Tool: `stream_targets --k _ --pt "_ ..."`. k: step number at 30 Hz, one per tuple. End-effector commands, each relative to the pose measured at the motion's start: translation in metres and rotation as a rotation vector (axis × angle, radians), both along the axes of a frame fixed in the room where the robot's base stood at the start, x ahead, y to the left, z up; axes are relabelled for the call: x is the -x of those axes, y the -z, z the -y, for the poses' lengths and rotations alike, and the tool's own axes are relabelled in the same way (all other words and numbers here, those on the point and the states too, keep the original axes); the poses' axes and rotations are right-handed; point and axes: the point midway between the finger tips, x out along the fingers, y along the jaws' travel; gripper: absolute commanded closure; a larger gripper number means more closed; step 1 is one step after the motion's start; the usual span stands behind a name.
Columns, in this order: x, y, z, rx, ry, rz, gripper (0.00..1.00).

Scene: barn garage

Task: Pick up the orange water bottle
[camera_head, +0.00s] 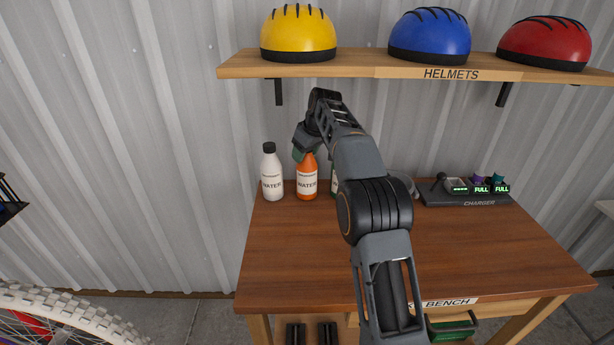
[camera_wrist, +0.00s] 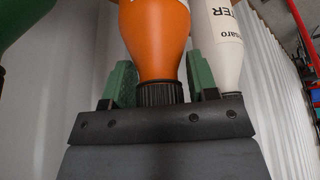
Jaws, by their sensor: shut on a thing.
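The orange water bottle (camera_head: 307,181) stands upright at the back left of the wooden bench, with a white WATER label. My gripper (camera_head: 304,152) reaches it from above and covers its cap. In the wrist view the orange bottle (camera_wrist: 156,42) has its black cap and neck between the green fingers of my gripper (camera_wrist: 160,88). The gripper is shut on the bottle near its top. I cannot see any gap between the bottle's base and the bench.
A white bottle (camera_head: 272,174) stands close on the left; a green bottle (camera_head: 334,181) on the right is mostly hidden by my arm. A helmet shelf (camera_head: 355,66) hangs above. A charger (camera_head: 466,196) sits at the right; the bench's (camera_head: 290,255) front left is clear.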

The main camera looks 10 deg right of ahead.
Motion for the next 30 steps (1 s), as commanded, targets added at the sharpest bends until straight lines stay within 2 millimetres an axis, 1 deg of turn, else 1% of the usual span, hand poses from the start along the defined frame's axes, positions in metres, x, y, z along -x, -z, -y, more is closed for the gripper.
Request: stream_targets --k 1,2,15,25,30 --pt "0.000 0.000 0.000 0.000 0.000 0.000 0.55" --pt "0.000 0.000 0.000 0.000 0.000 0.000 0.58" --pt "0.000 0.000 0.000 -0.001 0.000 -0.001 1.00" --pt "0.000 -0.003 0.000 0.000 -0.001 0.002 1.00" --pt "0.000 -0.014 0.000 -0.001 -0.001 0.003 1.00"
